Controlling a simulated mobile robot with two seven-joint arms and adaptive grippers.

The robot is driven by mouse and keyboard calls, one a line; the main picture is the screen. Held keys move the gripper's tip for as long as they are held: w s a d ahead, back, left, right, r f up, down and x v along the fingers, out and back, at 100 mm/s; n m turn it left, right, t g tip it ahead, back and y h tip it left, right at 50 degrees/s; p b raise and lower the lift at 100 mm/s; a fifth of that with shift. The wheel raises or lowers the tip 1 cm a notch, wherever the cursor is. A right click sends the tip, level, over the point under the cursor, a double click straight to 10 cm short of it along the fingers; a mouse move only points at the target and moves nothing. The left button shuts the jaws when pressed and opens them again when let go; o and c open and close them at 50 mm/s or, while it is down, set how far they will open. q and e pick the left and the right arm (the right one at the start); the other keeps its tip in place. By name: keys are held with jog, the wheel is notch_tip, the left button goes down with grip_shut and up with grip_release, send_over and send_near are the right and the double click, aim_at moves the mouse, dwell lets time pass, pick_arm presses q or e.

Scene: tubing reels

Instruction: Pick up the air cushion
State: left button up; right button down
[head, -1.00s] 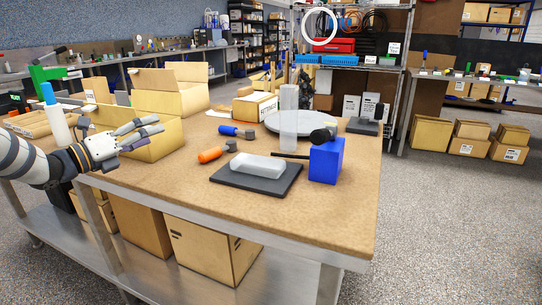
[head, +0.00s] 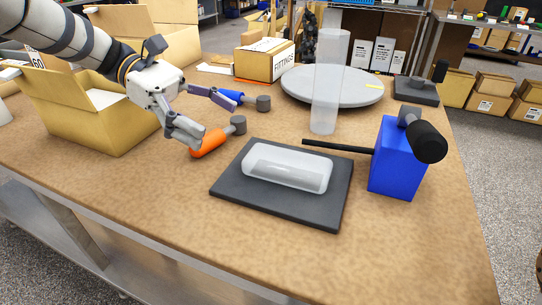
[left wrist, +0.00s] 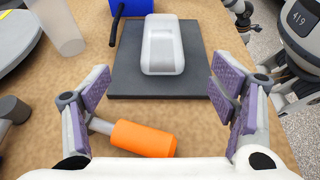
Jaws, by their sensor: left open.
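The air cushion (head: 288,167) is a clear, whitish, pillow-like block. It lies flat on a dark grey pad (head: 230,188) near the front of the bench, and also shows on the pad in the left wrist view (left wrist: 163,46). My left gripper (head: 212,118) is open and empty, above the bench behind and left of the pad. In the left wrist view its purple-padded fingers (left wrist: 160,86) are spread wide, with the cushion beyond the fingertips and touching neither. My right gripper is in neither current view.
An orange-handled tool (head: 210,142) lies below my left gripper, with a blue-handled one (head: 229,96) behind. A blue block (head: 397,158) with a black rod and mallet-like head stands right of the pad. A clear upright cylinder (head: 326,85) stands behind. Bare bench lies in front.

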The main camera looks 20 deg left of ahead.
aim_at(266, 153)
pick_arm(q)
jog(key=p+x, duration=0.1)
jog(key=x, duration=1)
jog(key=shift+s+d+f, duration=0.15)
jog(key=shift+s+f, duration=0.05)
jog(key=shift+f, duration=0.1)
jog(key=c, duration=1)
